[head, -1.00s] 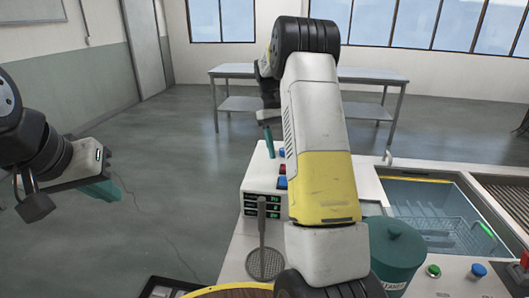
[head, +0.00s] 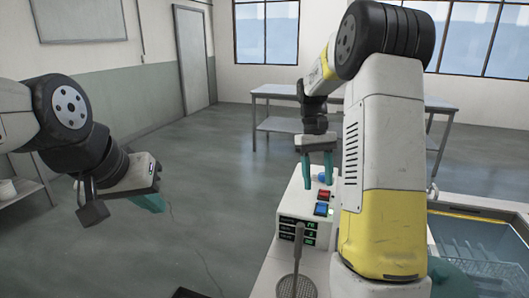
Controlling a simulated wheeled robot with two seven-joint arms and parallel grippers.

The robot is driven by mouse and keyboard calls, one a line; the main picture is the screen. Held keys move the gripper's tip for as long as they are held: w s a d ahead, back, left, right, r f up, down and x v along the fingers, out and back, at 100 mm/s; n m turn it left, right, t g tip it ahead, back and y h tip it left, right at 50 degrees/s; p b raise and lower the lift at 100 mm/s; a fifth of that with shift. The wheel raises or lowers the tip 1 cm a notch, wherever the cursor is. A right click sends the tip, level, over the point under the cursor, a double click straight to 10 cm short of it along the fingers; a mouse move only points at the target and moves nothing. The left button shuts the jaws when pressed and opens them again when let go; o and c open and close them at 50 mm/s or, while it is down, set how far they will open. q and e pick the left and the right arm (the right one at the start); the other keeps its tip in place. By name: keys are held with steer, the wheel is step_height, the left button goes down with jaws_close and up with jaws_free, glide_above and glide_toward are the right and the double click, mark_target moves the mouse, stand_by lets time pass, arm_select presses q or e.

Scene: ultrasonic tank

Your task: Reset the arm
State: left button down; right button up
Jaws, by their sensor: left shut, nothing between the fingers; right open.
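My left gripper (head: 148,203) hangs over open floor at the left, its teal fingers shut and empty.
A tank with a wire basket (head: 490,258) is at the right. A teal container (head: 455,280) is partly hidden by my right arm. A metal table (head: 275,92) stands behind.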

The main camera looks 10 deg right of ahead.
steer(key=s+a+r+t+y, duration=0.1)
steer(key=s+a+r+t, duration=0.2)
steer(key=s, duration=0.3)
steer(key=s+a+r+m+t+y, duration=0.1)
steer(key=s+a+r+t, duration=0.2)
steer(key=s, duration=0.3)
steer(key=s+a+r+t, duration=0.3)
steer(key=s+a+t, duration=0.1)
steer(key=s, duration=0.3)
steer(key=shift+y, duration=0.4)
